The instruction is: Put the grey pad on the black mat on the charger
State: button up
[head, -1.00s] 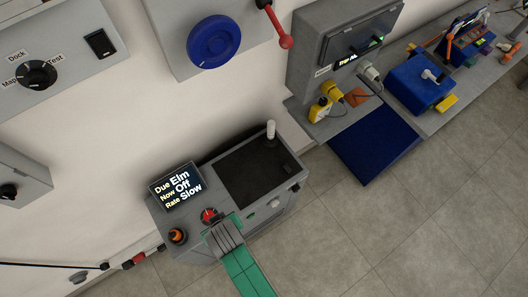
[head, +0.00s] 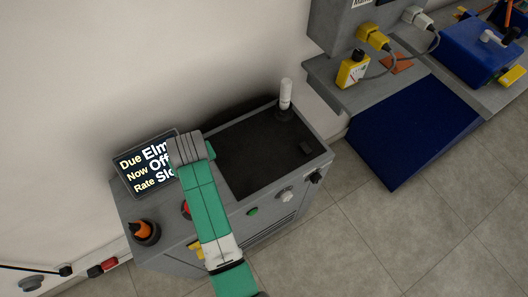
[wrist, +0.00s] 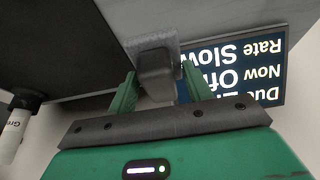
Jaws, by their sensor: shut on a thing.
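The charger (head: 285,215) is a grey cabinet with a black mat (head: 265,160) on its top. The mat also shows as a dark area at the upper left of the wrist view (wrist: 50,35). My gripper (wrist: 158,85) has its green fingers closed on the dark grey grip of the grey pad (wrist: 152,45), a lighter square plate. The pad appears over the charger's grey top, between the mat and the screen. I cannot tell its height.
A lit screen (head: 148,165) stands close beside my arm at the charger's left. A white-topped post (head: 285,97) stands at the mat's back edge. An orange knob (head: 145,231) is at the front left. A blue mat (head: 410,130) lies to the right.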

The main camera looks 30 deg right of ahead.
jog(key=w+d+b, duration=0.1)
jog(key=d, duration=0.4)
jog(key=w+d+f+b, duration=0.1)
jog(key=d+b, duration=0.1)
jog(key=d, duration=0.3)
jog(key=w+d+b, duration=0.1)
jog(key=w+d, duration=0.1)
jog(key=d, duration=0.2)
jog(key=shift+d+f+b, duration=0.15)
jog(key=shift+d+b, duration=0.25)
jog(key=shift+d+f, duration=0.15)
jog(key=shift+d, duration=0.15)
notch_tip(320, 180, down, 3)
jog(key=shift+w+d+f+b, duration=0.1)
jog(key=shift+w+f+b, duration=0.05)
jog(key=shift+b, duration=1.05)
jog(key=shift+f, duration=0.15)
jog(key=o, duration=1.1)
jog(key=p+v, duration=0.5)
jog(key=v, duration=0.7)
